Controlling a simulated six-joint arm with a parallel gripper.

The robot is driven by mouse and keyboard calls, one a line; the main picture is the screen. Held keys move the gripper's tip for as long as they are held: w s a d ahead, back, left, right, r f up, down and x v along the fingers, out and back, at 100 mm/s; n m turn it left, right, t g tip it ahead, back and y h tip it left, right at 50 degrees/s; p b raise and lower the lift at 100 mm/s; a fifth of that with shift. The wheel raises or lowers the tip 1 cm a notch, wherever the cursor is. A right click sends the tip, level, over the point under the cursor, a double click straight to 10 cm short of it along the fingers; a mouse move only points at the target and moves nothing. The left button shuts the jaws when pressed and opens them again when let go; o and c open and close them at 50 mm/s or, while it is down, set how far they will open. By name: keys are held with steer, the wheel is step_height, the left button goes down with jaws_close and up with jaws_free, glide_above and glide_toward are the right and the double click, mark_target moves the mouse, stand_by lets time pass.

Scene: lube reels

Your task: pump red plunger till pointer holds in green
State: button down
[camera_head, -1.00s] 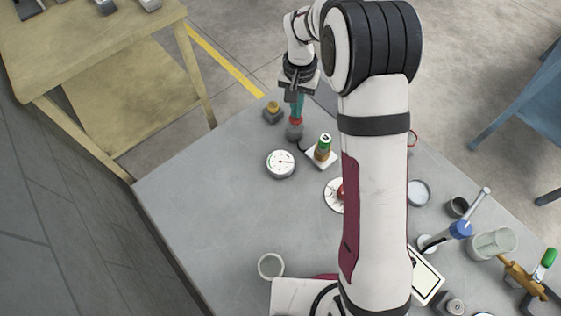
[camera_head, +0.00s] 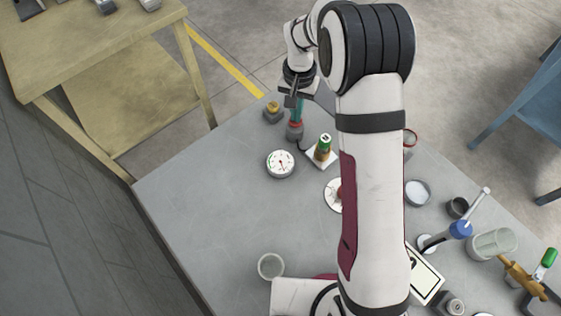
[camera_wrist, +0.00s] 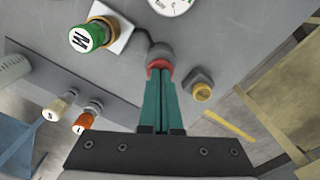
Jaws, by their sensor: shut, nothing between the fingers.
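The red plunger (camera_head: 296,125) is a red cap on a small grey pump body near the table's far edge. My gripper (camera_head: 296,120) points down over it with its teal fingers closed together. In the wrist view the fingertips (camera_wrist: 161,72) meet the red cap (camera_wrist: 159,64) and hide part of it; they appear to touch its top. Only the gauge's edge (camera_wrist: 170,4) shows in the wrist view.
A brass knob on a grey block (camera_head: 272,112) stands left of the pump. A green-topped cylinder (camera_head: 324,146) on a white plate stands to the right. An empty ring-shaped dish (camera_head: 271,266) sits in front. The table's left middle is clear.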

step_height(320, 180, up, 6)
steer(key=shift+r, duration=0.25)
stand_by(1.4)
steer(key=s+d+r+m, duration=0.1)
steer(key=s+d+r, duration=0.3)
steer(key=s+r, duration=0.55)
steer(key=s+d+f+m+y, duration=0.1)
steer(key=s+d+f, duration=0.1)
steer(key=s, duration=2)
steer(key=shift+m+y, duration=0.3)
steer(key=shift+y, duration=0.1)
steer(key=shift+w+r, duration=0.1)
steer(key=shift+w, duration=0.05)
